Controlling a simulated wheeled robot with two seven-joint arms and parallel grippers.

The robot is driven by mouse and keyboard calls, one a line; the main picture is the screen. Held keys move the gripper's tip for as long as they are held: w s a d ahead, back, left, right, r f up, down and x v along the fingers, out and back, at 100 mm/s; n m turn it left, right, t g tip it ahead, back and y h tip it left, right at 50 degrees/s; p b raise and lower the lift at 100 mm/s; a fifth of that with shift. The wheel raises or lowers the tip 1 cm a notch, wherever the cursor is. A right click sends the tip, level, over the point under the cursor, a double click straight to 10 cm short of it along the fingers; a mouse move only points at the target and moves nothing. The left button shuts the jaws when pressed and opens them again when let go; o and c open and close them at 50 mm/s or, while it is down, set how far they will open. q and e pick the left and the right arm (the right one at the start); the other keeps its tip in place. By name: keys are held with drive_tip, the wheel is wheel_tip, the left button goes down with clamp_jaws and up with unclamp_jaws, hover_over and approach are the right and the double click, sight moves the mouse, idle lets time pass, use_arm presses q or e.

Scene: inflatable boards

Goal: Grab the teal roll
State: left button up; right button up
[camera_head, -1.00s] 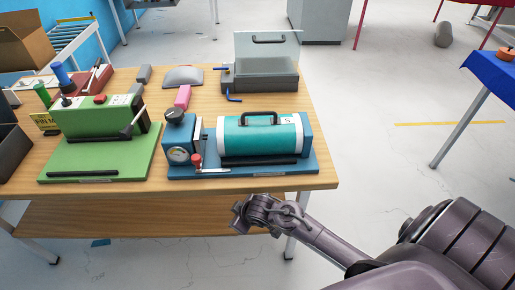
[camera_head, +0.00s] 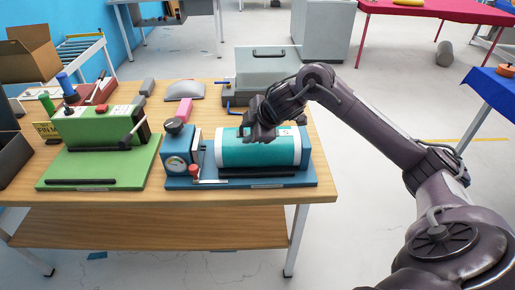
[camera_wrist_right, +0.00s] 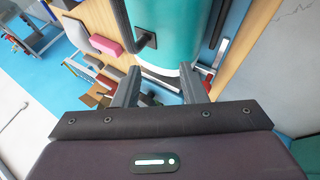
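The teal roll (camera_head: 262,154) is a cylinder with white end bands. It lies in a blue device (camera_head: 307,165) on the wooden table. My right gripper (camera_head: 258,138) is over the top of the roll and hides its black carrying handle in the head view. In the right wrist view, the teal roll (camera_wrist_right: 175,30) is beyond the fingertips, with the black handle (camera_wrist_right: 145,41) on its left side. The right gripper's two fingers (camera_wrist_right: 160,75) are apart, with no handle between them. Whether they touch the roll cannot be told. My left gripper is not in view.
A green device (camera_head: 95,150) stands to the left on the table (camera_head: 325,190). A gauge and black knob (camera_head: 174,126) sit beside the roll. A pink block (camera_head: 183,108) and a grey box (camera_head: 265,70) with a handle are behind.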

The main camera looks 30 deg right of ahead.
drive_tip(key=s+d+r, duration=0.2)
drive_tip(key=d+r, duration=0.3)
drive_tip(key=d, duration=0.1)
drive_tip(key=shift+m+h, duration=0.3)
drive_tip(key=shift+h, duration=0.1)
drive_tip(key=p+x, duration=0.1)
drive_tip(key=x, duration=0.7)
drive_tip(key=shift+s+f, duration=0.15)
drive_tip(key=shift+c, duration=0.5)
clamp_jaws()
